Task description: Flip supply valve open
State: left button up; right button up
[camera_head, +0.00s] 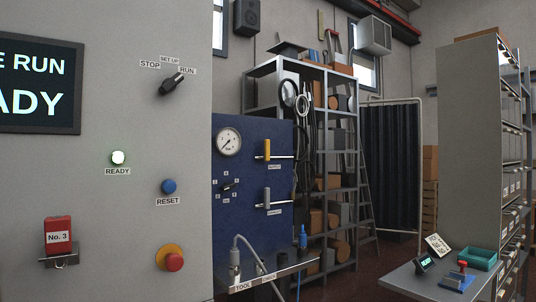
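A blue panel (224,226) stands right of the grey cabinet and carries two lever valves on short horizontal pipes. The upper valve has a yellow handle (267,149), upright across its pipe. The lower valve has a pale grey handle (267,196), also upright across its pipe. A round gauge (229,142) and a small rotary selector (229,185) are left of the valves. Neither of my grippers is in view.
The grey cabinet front (110,215) carries a mode switch (172,83), lit READY lamp (118,158), blue RESET button (168,186) and red stop button (174,262). A tool shelf (270,277) juts out below the panel. A side table (408,280) stands right.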

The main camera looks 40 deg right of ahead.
aim_at(266, 156)
jog(key=z, duration=0.4)
jog(key=i+l+z, duration=0.2)
jog(key=z, duration=0.25)
jog(key=i+l+z, duration=0.25)
jog(key=z, duration=0.25)
jog(key=i+l+z, duration=0.15)
jog(key=i, duration=0.3)
jog(key=i+l+z, duration=0.15)
jog(key=i+l, duration=0.15)
jog(key=i, duration=0.2)
